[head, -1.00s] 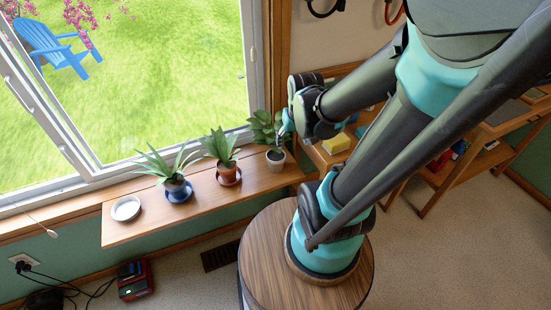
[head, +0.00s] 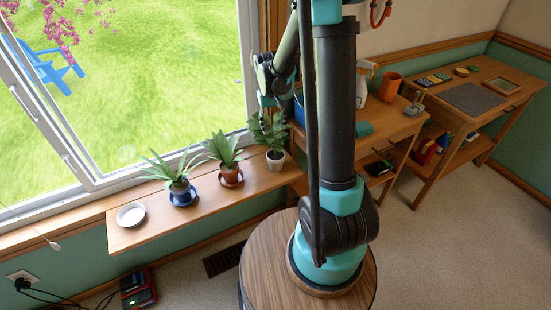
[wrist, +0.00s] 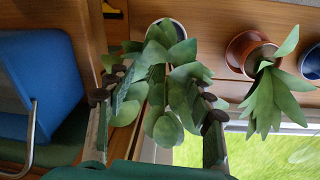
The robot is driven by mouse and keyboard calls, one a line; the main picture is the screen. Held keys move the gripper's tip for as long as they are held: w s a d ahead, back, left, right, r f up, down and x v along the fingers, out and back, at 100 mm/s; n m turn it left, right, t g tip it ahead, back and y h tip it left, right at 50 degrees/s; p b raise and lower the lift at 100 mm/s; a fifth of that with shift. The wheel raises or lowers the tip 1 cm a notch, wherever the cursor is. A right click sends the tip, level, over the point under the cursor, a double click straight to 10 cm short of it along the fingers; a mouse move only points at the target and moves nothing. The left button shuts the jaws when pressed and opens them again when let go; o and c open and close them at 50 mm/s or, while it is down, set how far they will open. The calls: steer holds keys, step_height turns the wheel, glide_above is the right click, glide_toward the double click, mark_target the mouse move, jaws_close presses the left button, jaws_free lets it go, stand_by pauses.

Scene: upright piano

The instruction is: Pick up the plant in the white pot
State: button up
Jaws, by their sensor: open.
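The plant in the white pot (head: 275,161) stands at the right end of the wooden window shelf. Its broad green leaves (head: 272,132) rise above the pot. My gripper (head: 267,108) is at the upper part of this plant, above the pot. In the wrist view, my open gripper (wrist: 158,108) has a finger on each side of the leaves (wrist: 172,85), and some leaves overlap the fingers. Only a bit of the pot's pale rim (wrist: 176,26) shows beyond the foliage, so the rest is hidden. Whether the fingers touch the leaves I cannot tell.
A plant in a terracotta pot (head: 230,175) stands close by on the shelf (head: 155,228), then a plant in a blue pot (head: 182,190) and a white dish (head: 131,215). In the wrist view, a blue bin (wrist: 35,85) is left of my gripper. The window is behind.

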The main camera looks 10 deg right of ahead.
mark_target(274, 145)
step_height(274, 145, down, 5)
steer(key=shift+d+f, duration=0.1)
steer(key=shift+d, duration=0.05)
steer(key=shift+f, duration=2.65)
steer(key=shift+c, duration=0.4)
jaws_close()
